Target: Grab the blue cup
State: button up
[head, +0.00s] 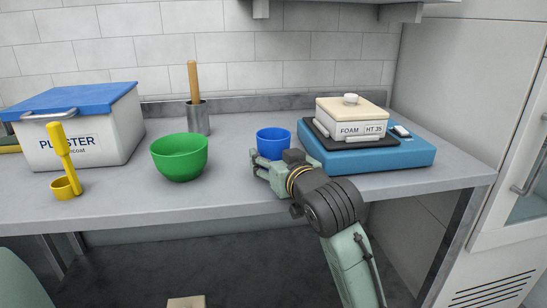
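The blue cup (272,139) stands upright on the grey worktop, right of the green bowl and left of the blue scale-like box. My gripper (262,168) is at the cup's near side, low over the worktop, with its fingers pointing left and away. The gripper and wrist hide the cup's lower right part. I cannot tell whether the fingers touch the cup. How far apart the fingers are is hard to judge at this size.
A green bowl (179,158), a metal holder (198,118) with a wooden handle, a yellow scoop (64,165) and a plaster bin (75,137) stand to the left. A blue box (385,158) bearing a foam container (351,115) is close on the right. The worktop's front edge (150,222) is near.

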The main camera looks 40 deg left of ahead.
aim_at(273, 143)
jog(key=c, duration=0.7)
jog(key=shift+r, duration=0.25)
jog(key=shift+r, duration=1.55)
jog(key=shift+s+d+r+b, duration=0.25)
jog(key=shift+s+d+b, duration=0.85)
jog(key=shift+s, duration=1.2)
jog(key=shift+s+d+r+b, duration=0.2)
jog(key=shift+s+d+b, duration=0.45)
jog(key=shift+s+d, duration=1.3)
jog(key=shift+s+d+r+b, duration=0.25)
jog(key=shift+s+d+b, duration=0.7)
jog(key=shift+s, duration=1.65)
jog(key=shift+d, duration=0.1)
jog(key=shift+c, duration=0.2)
